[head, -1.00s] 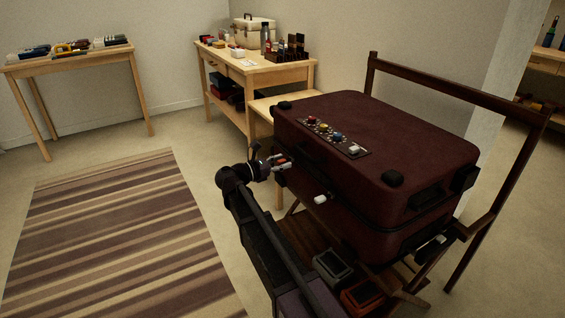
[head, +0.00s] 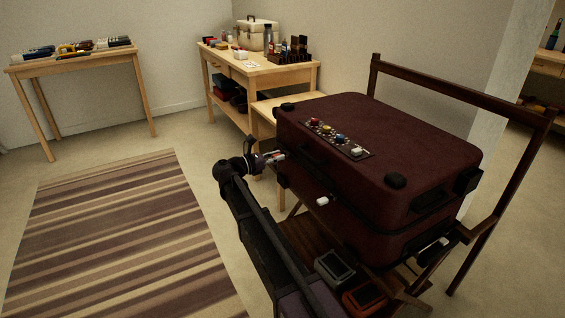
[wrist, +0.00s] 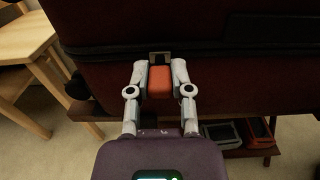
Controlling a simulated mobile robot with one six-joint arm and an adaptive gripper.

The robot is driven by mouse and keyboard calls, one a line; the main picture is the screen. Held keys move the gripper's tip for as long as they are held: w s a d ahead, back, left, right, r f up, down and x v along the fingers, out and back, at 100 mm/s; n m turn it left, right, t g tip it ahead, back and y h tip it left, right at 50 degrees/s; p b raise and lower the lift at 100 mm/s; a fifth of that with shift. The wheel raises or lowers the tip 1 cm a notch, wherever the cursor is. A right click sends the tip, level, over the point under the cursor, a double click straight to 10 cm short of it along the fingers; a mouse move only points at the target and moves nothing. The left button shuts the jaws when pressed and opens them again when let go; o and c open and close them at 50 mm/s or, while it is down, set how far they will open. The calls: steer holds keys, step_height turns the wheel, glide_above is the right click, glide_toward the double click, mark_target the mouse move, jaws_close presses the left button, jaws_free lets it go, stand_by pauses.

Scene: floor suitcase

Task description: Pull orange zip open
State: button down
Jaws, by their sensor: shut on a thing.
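The dark red suitcase (head: 385,135) lies flat on a wooden rack, its lid down. It also fills the upper part of the wrist view (wrist: 200,80). An orange zip pull (wrist: 160,81) sits at the suitcase's front side, just below the dark seam (wrist: 120,50). My gripper (wrist: 160,70) is shut on the orange pull, with one finger on each side of it. In the head view my gripper (head: 275,156) is at the left end of the suitcase front, and the pull is mostly hidden there. A white pull (head: 322,201) sits farther right on the same side.
A panel with coloured knobs (head: 338,139) lies on the lid. A grey bin (head: 334,267) and an orange bin (head: 364,299) stand on the rack's lower shelf. A small wooden table (head: 265,112) is close behind the suitcase's left end. A striped rug (head: 120,235) covers open floor at left.

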steer(key=w+a, duration=0.1)
steer(key=w, duration=0.1)
steer(key=w+a, duration=0.2)
steer(key=w, duration=0.1)
steer(key=w+a, duration=0.2)
steer(key=w, duration=0.1)
steer(key=shift+a, duration=0.1)
steer(key=c, duration=0.5)
jaws_free()
steer(key=shift+s, duration=0.1)
steer(key=shift+s+a, duration=0.3)
steer(key=shift+a, duration=0.1)
steer(key=v, duration=1.1)
steer(key=shift+s, duration=0.1)
